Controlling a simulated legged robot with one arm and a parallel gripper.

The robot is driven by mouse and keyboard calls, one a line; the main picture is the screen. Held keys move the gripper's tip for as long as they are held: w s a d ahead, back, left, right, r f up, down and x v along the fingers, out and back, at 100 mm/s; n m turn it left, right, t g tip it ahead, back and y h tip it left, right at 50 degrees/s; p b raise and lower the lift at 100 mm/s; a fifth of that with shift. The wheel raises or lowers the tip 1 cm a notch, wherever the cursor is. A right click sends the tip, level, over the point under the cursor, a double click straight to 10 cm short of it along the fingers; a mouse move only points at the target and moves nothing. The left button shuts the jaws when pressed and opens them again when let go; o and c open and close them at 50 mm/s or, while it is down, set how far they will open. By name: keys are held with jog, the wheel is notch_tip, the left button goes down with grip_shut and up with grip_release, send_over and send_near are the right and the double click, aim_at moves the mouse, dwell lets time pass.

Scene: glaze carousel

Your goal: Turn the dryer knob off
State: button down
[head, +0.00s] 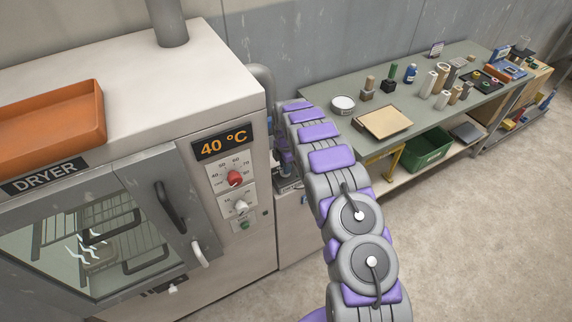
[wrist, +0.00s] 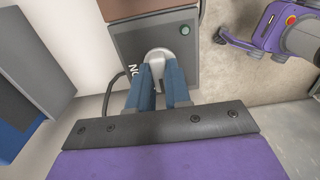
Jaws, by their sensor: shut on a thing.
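The dryer (head: 225,65) stands at the left in the head view. Its display (head: 222,145) reads 40 °C. Below it are a red knob (head: 234,178) on a numbered dial and a white knob (head: 241,207). My gripper (wrist: 160,80), with blue fingers, is away from both knobs, past the dryer's right side. In the wrist view it is shut on a light grey rounded part (wrist: 160,57) on a grey box (wrist: 190,72). The box's lettering is mostly hidden. In the head view my gripper is largely hidden behind my arm.
An orange tray (head: 98,115) sits on the dryer. A workbench (head: 340,125) with jars, tools and a board (head: 384,122) stands at the back right. A green crate (head: 428,148) is beneath it. The floor (head: 480,230) at the right is clear.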

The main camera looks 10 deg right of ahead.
jog(key=shift+w+a+r, duration=0.15)
jog(key=shift+r, duration=0.05)
dwell(0.3)
jog(key=c, duration=1.1)
grip_release()
jog(key=shift+a+f, duration=0.1)
jog(key=shift+f, duration=0.05)
jog(key=shift+o, duration=0.2)
jog(key=shift+r, duration=0.5)
notch_tip(320, 180, up, 16)
jog(key=p, duration=0.1)
jog(key=shift+r, duration=0.15)
